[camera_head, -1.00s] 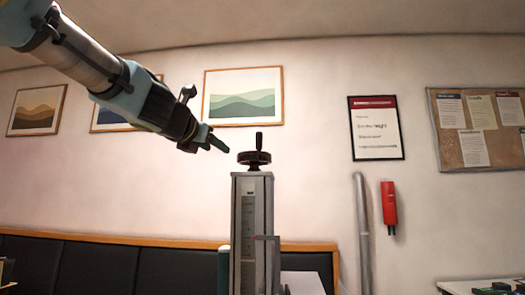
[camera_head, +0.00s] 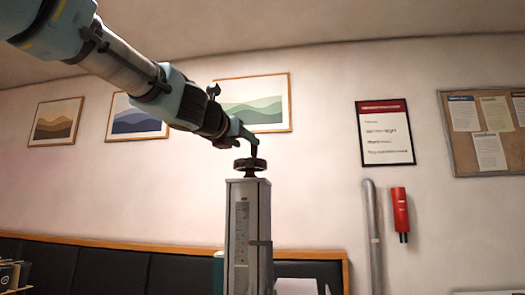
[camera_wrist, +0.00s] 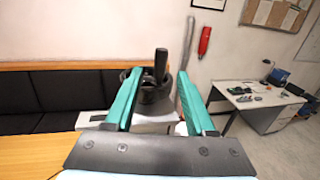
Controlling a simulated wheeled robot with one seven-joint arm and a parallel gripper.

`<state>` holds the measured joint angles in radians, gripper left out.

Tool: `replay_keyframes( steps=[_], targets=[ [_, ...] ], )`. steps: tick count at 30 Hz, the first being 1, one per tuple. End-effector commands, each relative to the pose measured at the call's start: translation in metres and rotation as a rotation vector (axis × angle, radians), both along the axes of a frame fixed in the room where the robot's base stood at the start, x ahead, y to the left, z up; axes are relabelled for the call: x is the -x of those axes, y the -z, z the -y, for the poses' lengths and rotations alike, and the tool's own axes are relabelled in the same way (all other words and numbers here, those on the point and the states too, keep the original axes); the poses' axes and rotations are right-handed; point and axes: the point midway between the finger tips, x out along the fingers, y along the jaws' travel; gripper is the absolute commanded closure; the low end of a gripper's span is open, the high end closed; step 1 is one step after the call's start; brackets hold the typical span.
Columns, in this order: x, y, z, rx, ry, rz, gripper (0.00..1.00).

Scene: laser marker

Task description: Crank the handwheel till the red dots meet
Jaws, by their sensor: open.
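The dark handwheel (camera_head: 252,166) sits on top of the grey column (camera_head: 242,230) with a vertical scale on its front. In the wrist view the handwheel (camera_wrist: 153,95) has an upright black crank handle (camera_wrist: 160,64) standing on it. My gripper (camera_head: 252,146) is just above the wheel, and its fingers hide most of the handle in the head view. In the wrist view its two green fingers (camera_wrist: 157,93) are apart, with the handle and wheel between them and no clear grip on either. No red dots show in either view.
A black padded bench (camera_head: 110,268) with a wooden top edge runs along the wall behind. A grey pipe (camera_head: 373,235) and a red cylinder (camera_head: 400,212) are on the wall at right. A white desk (camera_wrist: 255,98) with small items stands farther right.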

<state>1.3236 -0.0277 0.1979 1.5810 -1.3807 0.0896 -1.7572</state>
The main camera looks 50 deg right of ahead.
Motion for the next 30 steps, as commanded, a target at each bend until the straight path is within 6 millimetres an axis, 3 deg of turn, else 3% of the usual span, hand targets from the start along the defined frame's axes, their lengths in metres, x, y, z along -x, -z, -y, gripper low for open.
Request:
replay_keyframes(
  steps=[9,15,28,30],
  targets=[
    [-0.020,0.000,0.056,-0.002,0.001,0.000,0.45],
    [-0.030,0.000,0.081,-0.001,0.000,0.001,0.45],
    [-0.033,0.000,0.090,0.000,0.001,0.001,0.45],
    [-0.033,0.000,0.090,0.000,0.001,0.001,0.52]
  ],
)
